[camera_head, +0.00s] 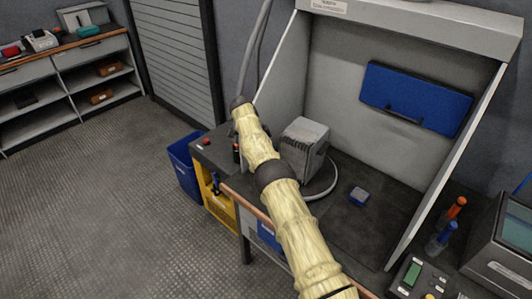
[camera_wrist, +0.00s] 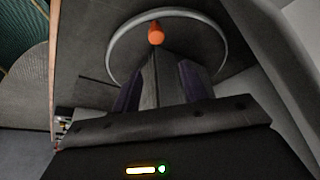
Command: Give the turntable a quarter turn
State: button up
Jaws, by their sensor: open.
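In the wrist view, the turntable (camera_wrist: 112,62) appears as a dark disc with a pale grey rim, lying above my gripper's fingers in the picture. An orange-tipped peg (camera_wrist: 156,35) shows within the rim. My gripper (camera_wrist: 160,85) is open, its two purplish fingers apart below the peg in the picture. A grey shape shows between the fingers; I cannot tell whether they touch anything. In the head view, a pale curved rim (camera_head: 326,185) shows beside a grey ribbed box (camera_head: 306,136), partly hidden by my arm. I cannot make out my gripper there.
The bench has upright booth walls (camera_head: 284,78) and a blue panel (camera_head: 416,97) behind. Screwdrivers (camera_head: 450,216) and an instrument (camera_head: 504,240) stand at right.

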jog(key=shift+r+p, duration=1.1)
jog(key=shift+r, duration=0.4)
jog(key=shift+c, duration=0.3)
